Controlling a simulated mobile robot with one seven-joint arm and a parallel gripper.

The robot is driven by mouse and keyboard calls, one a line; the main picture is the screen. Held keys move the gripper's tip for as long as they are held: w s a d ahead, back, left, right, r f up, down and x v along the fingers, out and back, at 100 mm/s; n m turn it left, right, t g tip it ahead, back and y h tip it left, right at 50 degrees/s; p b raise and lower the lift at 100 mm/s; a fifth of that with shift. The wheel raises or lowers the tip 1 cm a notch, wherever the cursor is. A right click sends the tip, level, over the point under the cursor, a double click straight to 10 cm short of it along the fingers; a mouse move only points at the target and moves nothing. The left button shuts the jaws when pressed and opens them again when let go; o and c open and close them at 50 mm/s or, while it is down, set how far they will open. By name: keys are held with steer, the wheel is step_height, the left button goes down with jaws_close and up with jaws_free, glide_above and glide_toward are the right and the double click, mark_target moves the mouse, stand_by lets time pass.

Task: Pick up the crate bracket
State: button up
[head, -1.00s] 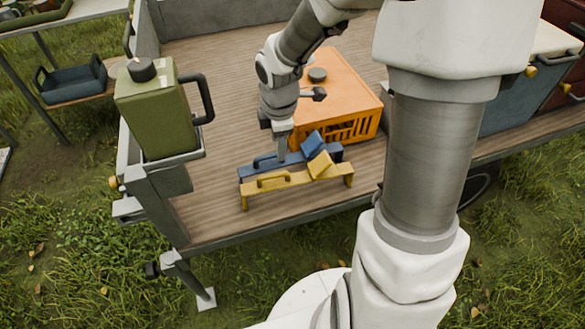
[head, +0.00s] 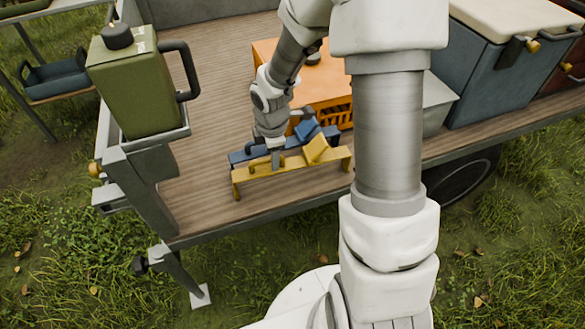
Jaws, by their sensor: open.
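Two bracket-like pieces stand side by side on the wooden trailer bed, and I cannot tell by name which is the crate bracket. The yellow bracket (head: 317,160) is the nearer one, a long bar on short legs with a loop handle and a tilted plate. The blue bracket (head: 307,130) of similar shape stands just behind it, partly hidden by my arm and the yellow one. My gripper (head: 276,164) points down at the yellow bracket, beside its handle. It is open; whether the fingers straddle the handle or touch it is too small to tell.
An orange crate (head: 325,90) stands right behind the brackets. A green jerrycan (head: 135,85) is at the trailer's left corner, and a blue-grey cooler (head: 490,75) is at right. The bed (head: 205,195) is clear left of the brackets.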

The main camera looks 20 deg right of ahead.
jaws_close()
stand_by(1.4)
